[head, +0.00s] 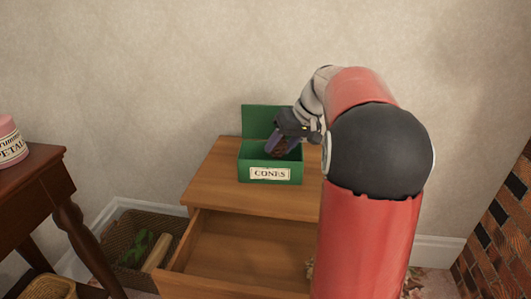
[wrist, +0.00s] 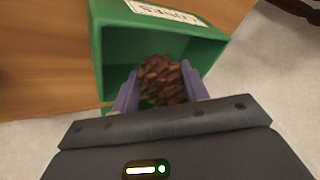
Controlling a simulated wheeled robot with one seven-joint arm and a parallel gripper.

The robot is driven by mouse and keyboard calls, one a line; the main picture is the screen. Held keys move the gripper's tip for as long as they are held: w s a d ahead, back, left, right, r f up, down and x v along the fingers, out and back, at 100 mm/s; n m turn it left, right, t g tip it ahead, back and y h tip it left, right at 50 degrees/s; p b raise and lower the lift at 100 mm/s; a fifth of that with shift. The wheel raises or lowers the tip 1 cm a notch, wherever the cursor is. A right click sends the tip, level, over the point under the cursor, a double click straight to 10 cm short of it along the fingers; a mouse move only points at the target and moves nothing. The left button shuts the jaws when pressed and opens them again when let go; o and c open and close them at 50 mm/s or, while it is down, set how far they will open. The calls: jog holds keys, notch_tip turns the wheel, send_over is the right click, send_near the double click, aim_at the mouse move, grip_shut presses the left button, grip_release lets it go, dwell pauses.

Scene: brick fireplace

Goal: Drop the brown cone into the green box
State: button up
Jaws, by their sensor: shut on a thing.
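The green box (head: 270,174) stands open on top of the wooden chest, its lid raised at the back and a white label reading CONES on its front. My gripper (head: 284,150) reaches down to the box opening from the right. The brown cone (wrist: 163,80) is between the two purple fingers of my gripper (wrist: 160,92) in the wrist view, touched on both sides. In the wrist view the cone is over the opening of the green box (wrist: 113,45). I cannot tell how deep it is. In the head view the cone (head: 279,149) is partly hidden by the fingers.
The wooden chest (head: 205,190) has its drawer (head: 235,255) pulled out in front. A dark table (head: 35,180) with a pink container (head: 10,143) is at the left. A wicker basket (head: 135,240) with green leaves is on the floor. The brick fireplace (head: 500,240) is at the right.

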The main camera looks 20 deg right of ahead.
jog(key=o, duration=1)
jog(key=shift+o, duration=0.2)
jog(key=v, duration=0.8)
jog(key=shift+p, duration=0.45)
jog(key=shift+a, duration=0.1)
jog(key=s+a+f+h, duration=0.2)
jog(key=s+a, duration=0.9)
jog(key=a, duration=0.2)
jog(key=s+a+f+h, duration=0.1)
jog(key=s+a+f, duration=0.2)
jog(key=s, duration=0.3)
jog(key=s+a+f+t+h, duration=0.1)
jog(key=s+a+f, duration=0.1)
jog(key=s+f, duration=0.3)
jog(key=shift+s+a, duration=0.4)
jog(key=shift+s, duration=0.1)
